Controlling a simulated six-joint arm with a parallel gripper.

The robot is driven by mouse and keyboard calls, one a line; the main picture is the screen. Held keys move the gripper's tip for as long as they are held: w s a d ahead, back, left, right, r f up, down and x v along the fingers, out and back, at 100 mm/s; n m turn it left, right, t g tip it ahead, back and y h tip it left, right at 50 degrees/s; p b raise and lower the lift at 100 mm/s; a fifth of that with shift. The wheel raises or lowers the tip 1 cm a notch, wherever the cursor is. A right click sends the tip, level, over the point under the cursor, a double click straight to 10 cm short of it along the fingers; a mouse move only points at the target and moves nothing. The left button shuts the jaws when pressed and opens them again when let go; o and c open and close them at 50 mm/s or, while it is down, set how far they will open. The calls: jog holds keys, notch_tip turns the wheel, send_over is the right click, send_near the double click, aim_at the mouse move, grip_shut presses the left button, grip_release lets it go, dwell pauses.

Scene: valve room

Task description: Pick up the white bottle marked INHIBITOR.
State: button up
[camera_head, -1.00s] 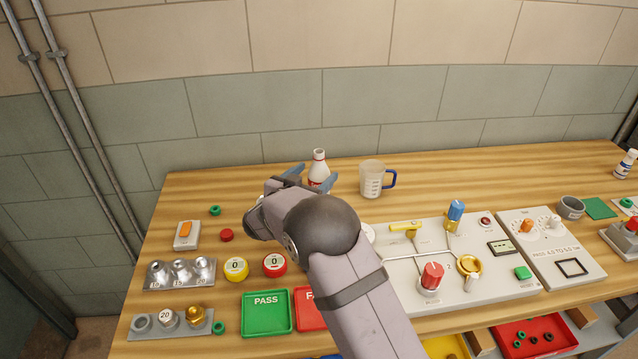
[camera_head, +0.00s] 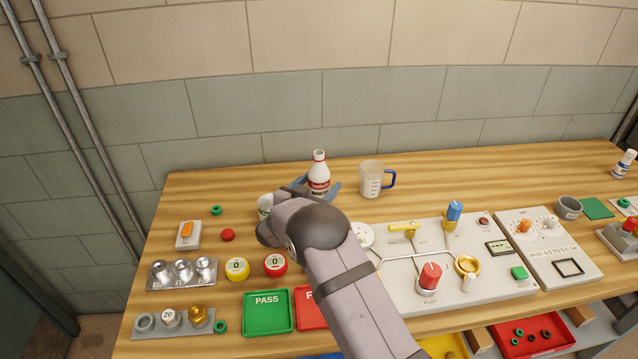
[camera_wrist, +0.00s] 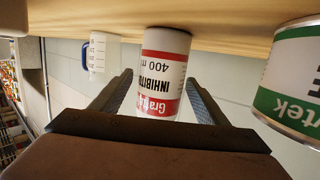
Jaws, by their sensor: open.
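The white bottle marked INHIBITOR (camera_head: 319,182) stands upright near the back of the wooden bench, with a red band on its label. It also shows upside down in the wrist view (camera_wrist: 165,75), where its label reads INHIBITOR 400 ml. My gripper (camera_wrist: 158,84) is open, its two fingers on either side of the bottle in that picture. Gaps show between the fingers and the bottle, and I see no contact. In the head view my arm covers most of the gripper and the bottle's lower part.
A white container with a green label (camera_wrist: 296,85) stands close beside the bottle; it is partly hidden behind my arm in the head view (camera_head: 265,205). A measuring jug (camera_head: 371,181) stands to the bottle's right. A valve panel (camera_head: 400,285) and PASS tray (camera_head: 268,325) lie nearer the front.

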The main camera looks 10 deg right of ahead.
aim_at(317, 157)
jog(key=c, duration=1.3)
jog(key=shift+r, duration=0.25)
jog(key=shift+r+b, duration=0.8)
jog(key=shift+r, duration=3.95)
